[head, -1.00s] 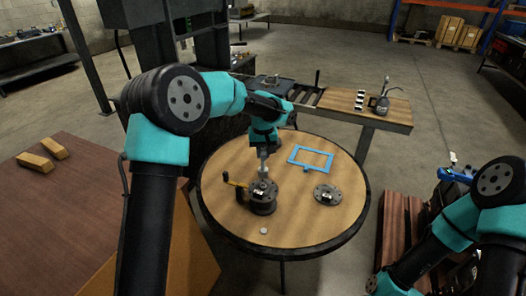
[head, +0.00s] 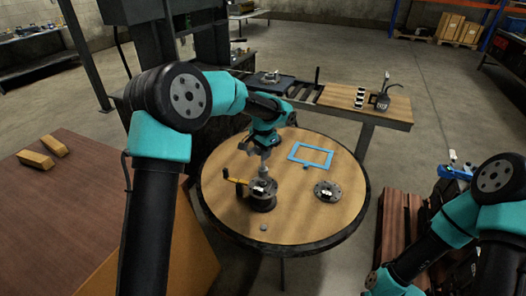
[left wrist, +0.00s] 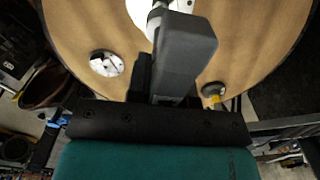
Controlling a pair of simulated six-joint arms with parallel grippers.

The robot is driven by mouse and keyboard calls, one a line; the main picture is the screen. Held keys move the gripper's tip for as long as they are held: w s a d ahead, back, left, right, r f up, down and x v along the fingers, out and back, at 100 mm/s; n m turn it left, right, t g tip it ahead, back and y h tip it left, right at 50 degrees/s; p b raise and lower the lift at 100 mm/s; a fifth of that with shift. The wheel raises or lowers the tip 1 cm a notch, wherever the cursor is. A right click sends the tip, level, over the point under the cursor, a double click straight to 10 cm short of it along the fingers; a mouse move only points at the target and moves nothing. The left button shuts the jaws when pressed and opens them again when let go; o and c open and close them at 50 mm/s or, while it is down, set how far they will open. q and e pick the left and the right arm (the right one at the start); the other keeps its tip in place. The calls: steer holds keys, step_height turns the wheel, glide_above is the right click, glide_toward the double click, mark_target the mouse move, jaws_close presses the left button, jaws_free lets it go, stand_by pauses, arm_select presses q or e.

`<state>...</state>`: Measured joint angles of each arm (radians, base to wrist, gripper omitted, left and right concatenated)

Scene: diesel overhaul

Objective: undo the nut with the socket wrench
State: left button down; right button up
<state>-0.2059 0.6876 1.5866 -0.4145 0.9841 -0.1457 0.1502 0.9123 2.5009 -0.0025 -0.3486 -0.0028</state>
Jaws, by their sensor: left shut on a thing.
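My left gripper (head: 264,155) is shut on a grey tool, which looks like the socket wrench (head: 263,172). It holds the tool upright above a dark round housing (head: 262,201) on the round table. The tool's lower end is at the housing's top; I cannot tell whether it touches or sits on a nut there. The nut is not clearly visible.
A crank with a yellow grip (head: 233,180) sticks out left of the housing. The round table (head: 322,225) also bears a blue frame (head: 310,155), a metal flange (head: 327,191) and a small grey disc (head: 263,227). The table's front right is clear.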

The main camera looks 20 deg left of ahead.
arm_select(q)
steer(key=shift+f+m, duration=0.15)
steer(key=shift+m, duration=0.25)
steer(key=shift+f, duration=1.5)
steer(key=shift+f, duration=0.15)
